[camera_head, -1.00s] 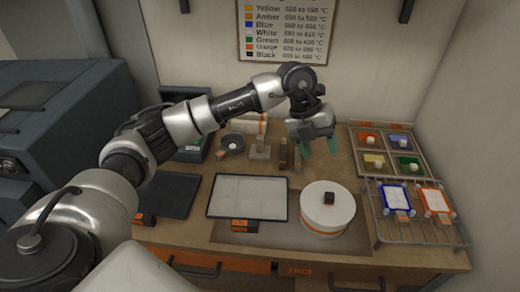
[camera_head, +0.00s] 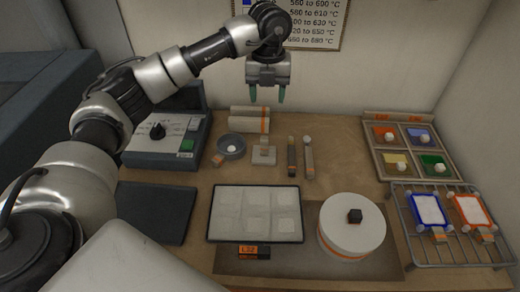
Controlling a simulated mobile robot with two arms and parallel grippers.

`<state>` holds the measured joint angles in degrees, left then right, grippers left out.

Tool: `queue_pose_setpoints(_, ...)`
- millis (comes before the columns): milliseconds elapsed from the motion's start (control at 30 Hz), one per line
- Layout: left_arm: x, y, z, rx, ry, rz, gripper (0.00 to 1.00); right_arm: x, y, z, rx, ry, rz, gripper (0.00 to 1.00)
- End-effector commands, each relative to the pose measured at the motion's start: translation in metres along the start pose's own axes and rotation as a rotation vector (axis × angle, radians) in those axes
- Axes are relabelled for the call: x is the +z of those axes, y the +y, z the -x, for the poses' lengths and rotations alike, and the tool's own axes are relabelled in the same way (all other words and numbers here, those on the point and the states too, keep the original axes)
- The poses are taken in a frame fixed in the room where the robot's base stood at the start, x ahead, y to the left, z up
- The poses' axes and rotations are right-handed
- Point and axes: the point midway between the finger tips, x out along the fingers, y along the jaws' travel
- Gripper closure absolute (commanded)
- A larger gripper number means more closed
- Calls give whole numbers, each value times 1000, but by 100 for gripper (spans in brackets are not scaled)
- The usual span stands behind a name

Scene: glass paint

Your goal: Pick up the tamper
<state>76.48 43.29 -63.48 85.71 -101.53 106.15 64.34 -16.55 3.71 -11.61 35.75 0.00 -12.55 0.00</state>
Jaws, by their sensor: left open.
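What looks like the tamper (camera_head: 264,154) is a small pale square block with an upright grip on top. It stands on the wooden worktop near the back, between a small round grey bowl (camera_head: 231,147) and two slim upright-lying tools. My left gripper (camera_head: 266,95) hangs above and behind it in the picture, fingers pointing down. Its two greenish fingertips are apart with nothing between them, and it does not touch the tamper. My right gripper is not in view.
A dark slim tool (camera_head: 291,158) and a pale-tipped one (camera_head: 308,158) lie right of the tamper. A white roll (camera_head: 249,120) lies behind it. A panelled tray (camera_head: 254,234), a round white drum (camera_head: 351,240), a control box (camera_head: 165,145), a divided colour tray (camera_head: 411,150) and a wire rack (camera_head: 440,259) surround it.

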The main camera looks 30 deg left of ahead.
Motion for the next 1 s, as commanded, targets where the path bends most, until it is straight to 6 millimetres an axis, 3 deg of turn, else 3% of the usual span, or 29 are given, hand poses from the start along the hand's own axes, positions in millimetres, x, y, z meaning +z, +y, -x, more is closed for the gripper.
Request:
queue_pose_setpoints(33,0,0,-13,-1,0,-1,45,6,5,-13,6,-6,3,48)
queue_pose_setpoints(233,0,0,-39,-1,0,-1,45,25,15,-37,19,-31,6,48)
queue_pose_setpoints(433,0,0,-59,-1,0,-1,45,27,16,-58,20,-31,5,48)
queue_pose_setpoints(567,0,0,-68,1,2,-1,45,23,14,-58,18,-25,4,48)
queue_pose_setpoints(833,0,0,-107,1,2,0,45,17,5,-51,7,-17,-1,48)
queue_pose_setpoints(1000,1,1,-119,0,2,0,45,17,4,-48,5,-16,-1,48)
